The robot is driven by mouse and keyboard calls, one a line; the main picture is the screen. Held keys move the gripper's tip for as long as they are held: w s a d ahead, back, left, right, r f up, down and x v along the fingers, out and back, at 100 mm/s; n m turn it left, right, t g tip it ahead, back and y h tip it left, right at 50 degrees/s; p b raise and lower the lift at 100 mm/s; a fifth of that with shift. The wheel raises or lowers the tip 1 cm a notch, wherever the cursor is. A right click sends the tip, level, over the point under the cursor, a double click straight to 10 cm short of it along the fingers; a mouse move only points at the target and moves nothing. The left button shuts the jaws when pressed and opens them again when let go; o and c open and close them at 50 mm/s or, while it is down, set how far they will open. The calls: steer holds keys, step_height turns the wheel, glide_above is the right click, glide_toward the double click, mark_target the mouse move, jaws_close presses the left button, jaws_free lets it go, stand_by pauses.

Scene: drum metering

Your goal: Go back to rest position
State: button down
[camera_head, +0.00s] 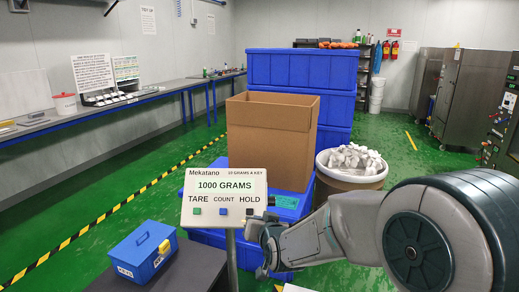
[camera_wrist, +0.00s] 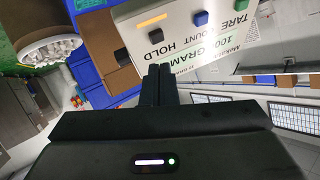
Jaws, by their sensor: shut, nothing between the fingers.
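My gripper (camera_head: 256,228) is at the lower right of the scale's panel (camera_head: 205,187), close to the black HOLD button (camera_head: 249,211). In the wrist view my gripper's fingers (camera_wrist: 158,72) are together and empty, with the panel just beyond them. The black button (camera_wrist: 155,37) shows clear of the fingertips there, and an orange bar (camera_wrist: 151,20) is beside it. The display reads 1000 GRAMS. The green TARE button (camera_head: 197,211) and blue COUNT button (camera_head: 223,211) are to the left. Whether the fingers touch the panel cannot be told.
A cardboard box (camera_head: 268,140) stands behind the panel on a blue base. A drum (camera_head: 350,180) holding white pieces stands to its right. A blue toolbox (camera_head: 143,254) sits on a dark surface at front left. Green floor is open at left.

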steer(key=s+d+r+g+h+p, duration=0.1)
steer(key=s+d+g, duration=0.4)
steer(key=s, duration=0.9)
steer(key=s+d+r+g+h+p, duration=0.2)
steer(key=s+d+g, duration=0.3)
steer(key=s+d, duration=0.5)
steer(key=s+p, duration=0.1)
steer(key=s, duration=0.2)
steer(key=shift+s+d+g+h, duration=0.2)
steer(key=shift+s+g+h, duration=0.1)
steer(key=shift+s+h, duration=0.1)
